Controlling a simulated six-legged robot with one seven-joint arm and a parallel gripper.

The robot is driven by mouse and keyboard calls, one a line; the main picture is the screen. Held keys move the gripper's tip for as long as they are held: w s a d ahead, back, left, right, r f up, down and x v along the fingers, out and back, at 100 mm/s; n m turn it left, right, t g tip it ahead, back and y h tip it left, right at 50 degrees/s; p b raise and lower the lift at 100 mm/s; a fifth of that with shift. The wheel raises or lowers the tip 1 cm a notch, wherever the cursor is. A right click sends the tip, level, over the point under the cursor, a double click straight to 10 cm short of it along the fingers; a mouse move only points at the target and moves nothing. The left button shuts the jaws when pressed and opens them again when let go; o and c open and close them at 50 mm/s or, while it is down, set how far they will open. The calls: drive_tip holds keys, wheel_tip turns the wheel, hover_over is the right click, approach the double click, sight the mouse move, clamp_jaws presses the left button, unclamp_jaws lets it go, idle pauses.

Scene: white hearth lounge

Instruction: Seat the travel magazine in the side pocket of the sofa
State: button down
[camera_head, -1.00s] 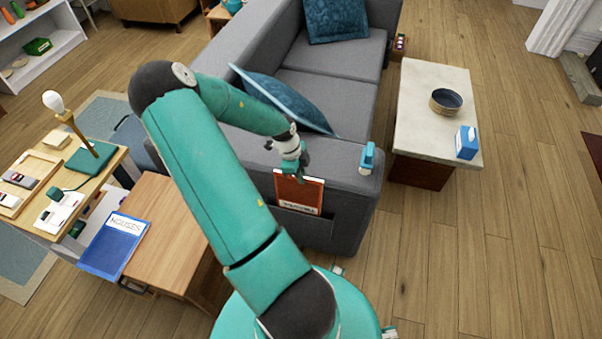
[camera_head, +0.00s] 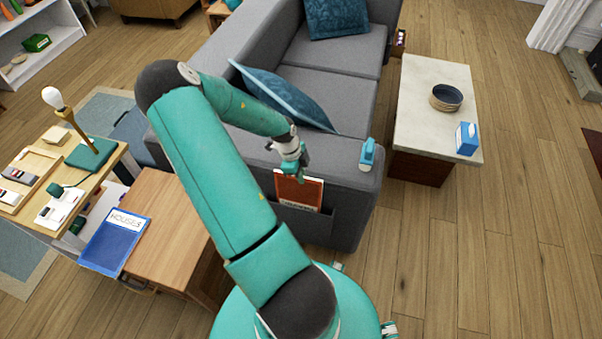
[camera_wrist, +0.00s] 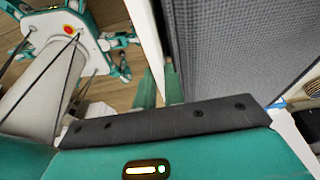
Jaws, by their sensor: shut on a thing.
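The travel magazine (camera_head: 299,192) has an orange-red cover and is upright at the sofa's near arm end. Its lower edge is hidden behind the front of the dark grey side pocket (camera_head: 322,222), and most of the cover stands above the pocket's rim. My gripper (camera_head: 300,174) is shut on the magazine's top edge. In the wrist view my green fingers (camera_wrist: 160,88) hold the pale, thin magazine (camera_wrist: 146,30), beside the grey woven sofa side (camera_wrist: 235,45). The pocket's inside is hidden.
A blue item labelled HOUSES (camera_head: 115,242) lies on the wooden side table (camera_head: 165,225). A blue-white object (camera_head: 367,154) stands on the sofa arm. A coffee table (camera_head: 425,90) with a bowl (camera_head: 446,97) and blue carton (camera_head: 466,138) is at right. Floor at lower right is clear.

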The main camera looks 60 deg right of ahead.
drive_tip(key=shift+f, duration=1.55)
drive_tip(key=c, duration=1.4)
unclamp_jaws()
drive_tip(key=shift+w+d+r, duration=0.1)
drive_tip(key=shift+d+r, duration=0.05)
drive_tip(key=shift+d, duration=0.05)
drive_tip(key=shift+c, duration=0.2)
drive_tip(key=shift+o, duration=0.2)
drive_tip(key=shift+w+r, duration=0.15)
drive_tip(key=shift+r, duration=0.2)
drive_tip(key=v, duration=1.2)
drive_tip(key=shift+a+r, duration=0.3)
drive_tip(key=shift+r, duration=0.1)
